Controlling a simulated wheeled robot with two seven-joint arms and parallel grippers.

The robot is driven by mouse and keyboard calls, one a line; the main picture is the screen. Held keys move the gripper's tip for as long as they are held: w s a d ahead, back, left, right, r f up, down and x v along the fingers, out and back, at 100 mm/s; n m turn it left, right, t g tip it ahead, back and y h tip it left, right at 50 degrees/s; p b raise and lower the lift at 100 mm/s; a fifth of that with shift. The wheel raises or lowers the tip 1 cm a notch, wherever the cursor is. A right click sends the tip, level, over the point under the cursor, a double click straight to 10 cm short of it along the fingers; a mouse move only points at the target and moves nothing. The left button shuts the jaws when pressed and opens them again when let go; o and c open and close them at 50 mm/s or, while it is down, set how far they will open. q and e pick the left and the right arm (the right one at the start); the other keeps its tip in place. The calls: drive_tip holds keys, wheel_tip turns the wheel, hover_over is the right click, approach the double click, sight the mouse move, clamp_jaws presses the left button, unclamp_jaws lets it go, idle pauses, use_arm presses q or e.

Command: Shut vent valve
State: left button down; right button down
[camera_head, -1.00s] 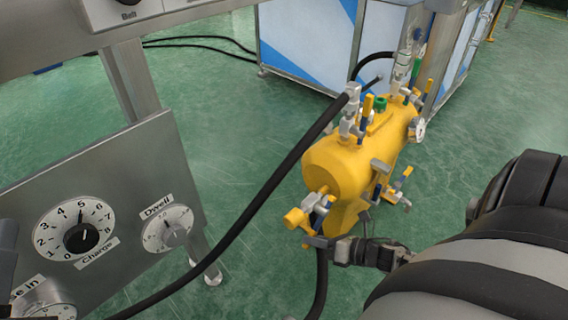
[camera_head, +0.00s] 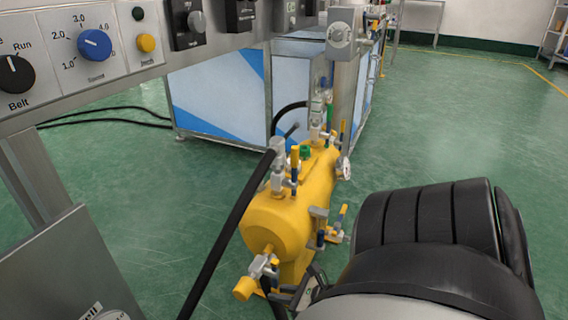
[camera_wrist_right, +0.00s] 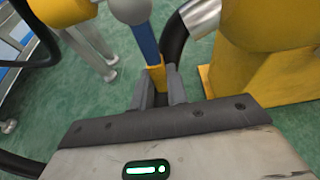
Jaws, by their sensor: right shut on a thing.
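The yellow tank (camera_head: 285,215) stands on the floor at the centre of the head view, with several small valves on it. A valve (camera_head: 262,268) with a yellow outlet (camera_head: 245,288) sits at its near end. My right gripper (camera_head: 288,293) is low beside this valve, its jaws partly hidden by my own arm. In the right wrist view, my right gripper (camera_wrist_right: 157,95) is shut on the yellow end of a blue-and-yellow valve handle (camera_wrist_right: 145,38). The handle runs from a grey rounded valve body (camera_wrist_right: 132,9). I cannot tell which valve is the vent. My left gripper is not in view.
A control panel (camera_head: 95,60) with knobs and buttons fills the upper left. A black hose (camera_head: 230,230) passes left of the tank. A blue-and-white cabinet (camera_head: 220,95) stands behind. The green floor is open at the right.

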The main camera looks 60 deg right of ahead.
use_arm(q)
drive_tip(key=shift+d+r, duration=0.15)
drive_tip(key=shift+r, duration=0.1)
use_arm(e)
drive_tip(key=shift+s+d, duration=0.1)
drive_tip(key=shift+d, duration=0.15)
drive_tip(key=c, duration=1.4)
unclamp_jaws()
drive_tip(key=shift+a, duration=0.1)
